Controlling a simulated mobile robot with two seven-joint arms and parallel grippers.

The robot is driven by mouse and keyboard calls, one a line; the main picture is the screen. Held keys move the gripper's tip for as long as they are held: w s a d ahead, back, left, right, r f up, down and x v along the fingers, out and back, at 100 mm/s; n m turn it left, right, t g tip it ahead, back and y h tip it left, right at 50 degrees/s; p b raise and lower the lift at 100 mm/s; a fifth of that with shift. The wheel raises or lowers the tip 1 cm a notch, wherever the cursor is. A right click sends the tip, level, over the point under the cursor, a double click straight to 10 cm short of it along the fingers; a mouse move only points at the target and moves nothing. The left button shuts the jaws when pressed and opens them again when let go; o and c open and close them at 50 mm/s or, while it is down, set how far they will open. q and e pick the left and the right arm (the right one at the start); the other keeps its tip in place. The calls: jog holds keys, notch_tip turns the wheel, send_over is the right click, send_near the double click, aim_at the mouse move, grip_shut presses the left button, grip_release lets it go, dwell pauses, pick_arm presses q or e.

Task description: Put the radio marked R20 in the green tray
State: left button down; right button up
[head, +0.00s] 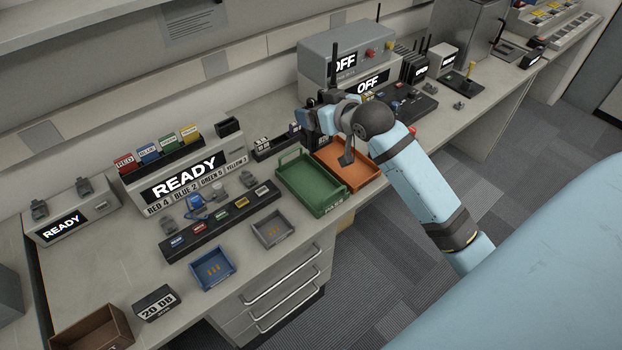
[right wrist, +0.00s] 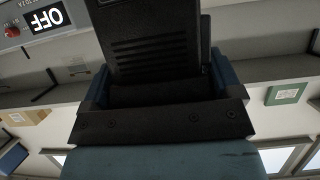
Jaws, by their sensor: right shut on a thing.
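My right gripper (head: 318,122) is shut on a black radio, whose ribbed body (right wrist: 155,45) fills the upper middle of the right wrist view. In the head view the radio's antenna (head: 333,65) points up above the gripper. The radio's marking cannot be read. The gripper is above the back of the bench, behind the trays. The green tray (head: 292,159) is empty and lies below and left of the gripper. An orange tray (head: 366,185) is beside it on the right, partly hidden by my arm. My left gripper is not in view.
Black radios (head: 415,68) stand farther right, by a box reading OFF (head: 375,84). A READY box (head: 186,177) with coloured cards is left of the green tray. A blue tray (head: 230,272) and a grey tray (head: 291,231) lie at the front. A brown box (head: 118,316) is bottom left.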

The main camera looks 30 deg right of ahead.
notch_tip(320, 180, down, 19)
jog(key=shift+r, duration=0.15)
dwell(0.5)
jog(key=o, duration=1)
jog(key=shift+f, duration=0.2)
jog(key=shift+c, duration=0.2)
jog(key=shift+r, duration=0.1)
jog(key=a+v, duration=0.1)
jog(key=v, duration=1.1)
jog(key=s+a+f, duration=0.4)
jog(key=a, duration=0.1)
jog(key=s+a+f+n+g+y, duration=0.1)
jog(key=s+a+f, duration=0.4)
jog(key=a, duration=0.1)
jog(key=s+a+f+n+g+y, duration=0.1)
jog(key=s+a+f, duration=0.3)
jog(key=a, duration=0.2)
jog(key=shift+s+a+f, duration=0.1)
jog(key=shift+s+f, duration=0.2)
jog(key=shift+f, duration=0.1)
